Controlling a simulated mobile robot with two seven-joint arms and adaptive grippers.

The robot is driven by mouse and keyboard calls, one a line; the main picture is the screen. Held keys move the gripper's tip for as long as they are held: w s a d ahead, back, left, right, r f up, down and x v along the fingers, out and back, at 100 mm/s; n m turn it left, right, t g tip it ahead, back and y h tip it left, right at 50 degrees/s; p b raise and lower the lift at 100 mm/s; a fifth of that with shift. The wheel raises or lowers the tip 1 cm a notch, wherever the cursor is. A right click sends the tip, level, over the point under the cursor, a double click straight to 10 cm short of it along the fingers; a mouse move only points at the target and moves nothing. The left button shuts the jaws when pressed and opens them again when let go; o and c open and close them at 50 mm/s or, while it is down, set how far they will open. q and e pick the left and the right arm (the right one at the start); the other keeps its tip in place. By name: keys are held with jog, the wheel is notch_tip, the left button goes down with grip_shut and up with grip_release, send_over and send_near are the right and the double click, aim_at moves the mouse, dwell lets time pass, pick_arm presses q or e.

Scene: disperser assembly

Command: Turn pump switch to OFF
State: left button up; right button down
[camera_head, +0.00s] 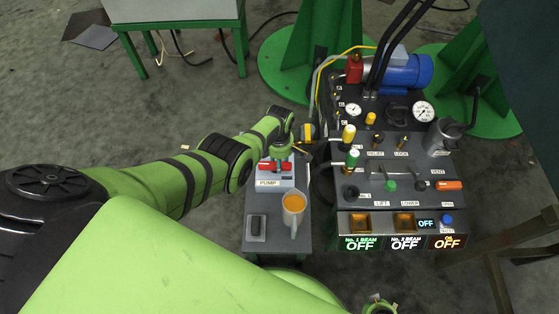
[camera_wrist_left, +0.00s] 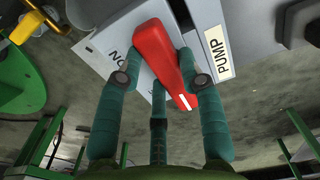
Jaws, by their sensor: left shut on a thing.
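The pump switch is a light grey box (camera_head: 276,180) with a PUMP label, on a small dark table. Its red handle (camera_head: 266,166) lies crosswise on top, partly covered by my left gripper (camera_head: 279,158). In the left wrist view the red handle (camera_wrist_left: 160,55) runs diagonally, its white-marked end towards the lower right. My left gripper (camera_wrist_left: 163,80) has its teal fingers on either side of the handle and is shut on it. ON lettering shows left of the handle, and the PUMP label (camera_wrist_left: 217,52) to its right. Any OFF lettering on the switch is hidden.
To the right is a control panel (camera_head: 415,170) with levers, gauges and lit OFF displays. A green part (camera_head: 379,304) shows at the bottom edge, too cropped to identify.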

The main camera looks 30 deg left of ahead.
pick_arm(q)
jog(key=shift+s, duration=0.1)
dwell(0.5)
jog(key=o, duration=1.2)
jog(key=shift+f, duration=0.1)
jog(key=shift+c, duration=0.2)
jog(key=shift+w+r, duration=0.2)
jog(key=shift+r, duration=0.4)
notch_tip(320, 180, up, 11)
jog(key=shift+s, duration=0.15)
jog(key=shift+f, duration=0.1)
